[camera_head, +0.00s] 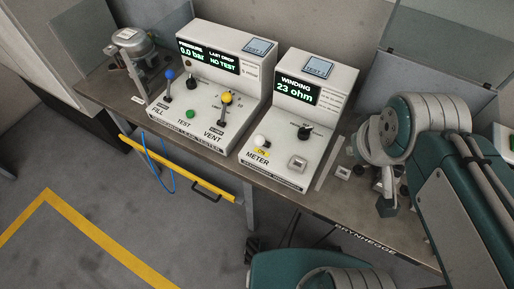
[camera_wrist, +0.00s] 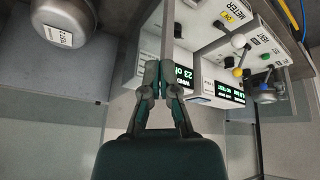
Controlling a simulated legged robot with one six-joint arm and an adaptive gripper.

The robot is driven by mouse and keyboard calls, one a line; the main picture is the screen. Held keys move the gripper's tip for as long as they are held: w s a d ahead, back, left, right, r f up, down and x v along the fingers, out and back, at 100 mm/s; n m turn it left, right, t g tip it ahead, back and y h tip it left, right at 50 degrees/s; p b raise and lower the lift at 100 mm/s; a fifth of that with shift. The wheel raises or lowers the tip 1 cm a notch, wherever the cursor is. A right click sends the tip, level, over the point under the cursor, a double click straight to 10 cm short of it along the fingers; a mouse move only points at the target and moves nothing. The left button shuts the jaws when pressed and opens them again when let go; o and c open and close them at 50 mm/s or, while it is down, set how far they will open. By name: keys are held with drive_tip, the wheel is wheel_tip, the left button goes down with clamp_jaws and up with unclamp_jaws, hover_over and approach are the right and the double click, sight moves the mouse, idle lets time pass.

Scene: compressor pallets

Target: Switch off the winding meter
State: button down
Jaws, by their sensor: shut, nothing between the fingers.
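The winding meter (camera_head: 318,88) is a white console with a lit display reading "WINDING 23 ohm". Its METER switch (camera_head: 261,141) is a short lever with a white ball, above a yellow label (camera_head: 262,151) reading "ON". A black knob (camera_head: 304,132) and a square button sit to its right. In the wrist view the meter (camera_wrist: 203,72) appears upside down, with the yellow ON label (camera_wrist: 229,16) near the top. My gripper (camera_wrist: 159,66) is shut and empty, apart from the switch. In the head view my arm is at the right, and its fingers cannot be made out clearly.
The leak tester (camera_head: 222,58) stands left of the meter, with blue and yellow ball levers and a green button. A metal compressor (camera_head: 130,43) is at the far left; another (camera_wrist: 66,18) shows in the wrist view.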

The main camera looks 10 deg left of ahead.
drive_tip(key=w+a+f+n+g, duration=0.1)
drive_tip(key=w+a+n+g, duration=0.15)
drive_tip(key=a+n, duration=0.45)
drive_tip(key=n+g+h, duration=0.1)
drive_tip(key=n+g, duration=0.1)
drive_tip(key=n, duration=2.1)
approach(262, 141)
drive_tip(key=s+a+f, duration=0.2)
drive_tip(key=s, duration=0.3)
drive_tip(key=shift+s+a+f, duration=0.35)
drive_tip(key=shift+f, duration=0.05)
drive_tip(key=w+d+f, duration=0.1)
drive_tip(key=w+f, duration=0.3)
drive_tip(key=f, duration=0.4)
drive_tip(key=shift+w+d, duration=0.25)
drive_tip(key=shift+d, duration=0.15)
drive_tip(key=shift+a, duration=0.1)
